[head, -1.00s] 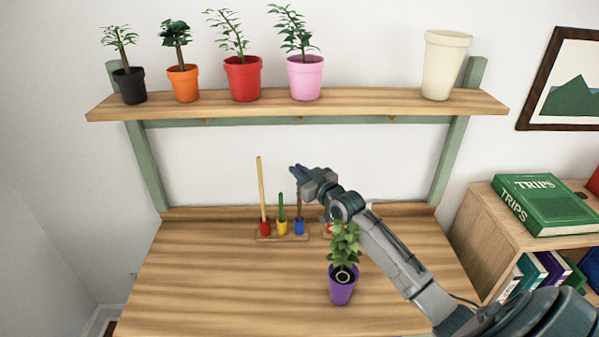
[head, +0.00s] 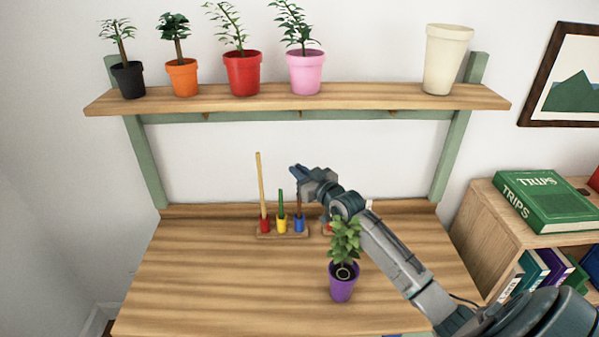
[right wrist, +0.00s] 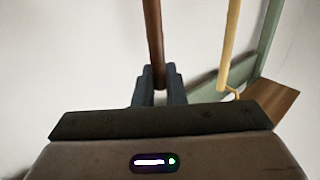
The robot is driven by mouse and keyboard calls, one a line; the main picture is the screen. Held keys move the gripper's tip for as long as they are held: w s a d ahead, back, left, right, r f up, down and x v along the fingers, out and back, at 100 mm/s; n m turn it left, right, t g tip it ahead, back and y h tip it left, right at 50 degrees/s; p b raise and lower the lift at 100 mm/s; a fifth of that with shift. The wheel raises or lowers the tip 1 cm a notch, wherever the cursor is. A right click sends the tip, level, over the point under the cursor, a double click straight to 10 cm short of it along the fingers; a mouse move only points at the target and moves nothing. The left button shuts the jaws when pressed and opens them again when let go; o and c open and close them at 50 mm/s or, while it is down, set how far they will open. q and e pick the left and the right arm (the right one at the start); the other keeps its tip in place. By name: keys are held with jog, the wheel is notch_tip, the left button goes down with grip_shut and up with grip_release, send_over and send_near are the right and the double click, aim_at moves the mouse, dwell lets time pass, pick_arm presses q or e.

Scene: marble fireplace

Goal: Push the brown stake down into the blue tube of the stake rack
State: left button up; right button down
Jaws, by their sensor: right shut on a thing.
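The stake rack (head: 268,235) stands at the back of the wooden bench with a red, a yellow and a blue tube (head: 299,226). The brown stake (head: 299,204) is upright over the blue tube, its lower end seeming to enter it; the exact depth is hard to tell. My right gripper (head: 297,170) is shut on the brown stake above the tube. In the right wrist view the brown stake (right wrist: 154,45) runs between the two fingers (right wrist: 159,88). My left gripper is not in view.
A tan stake (head: 260,185) stands in the red tube and a short green stake (head: 281,203) in the yellow one. The front left bench is clear. A shelf with several pots (head: 243,75) hangs above.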

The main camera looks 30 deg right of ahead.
jog(key=shift+f, duration=0.15)
jog(key=c, duration=1.4)
grip_release()
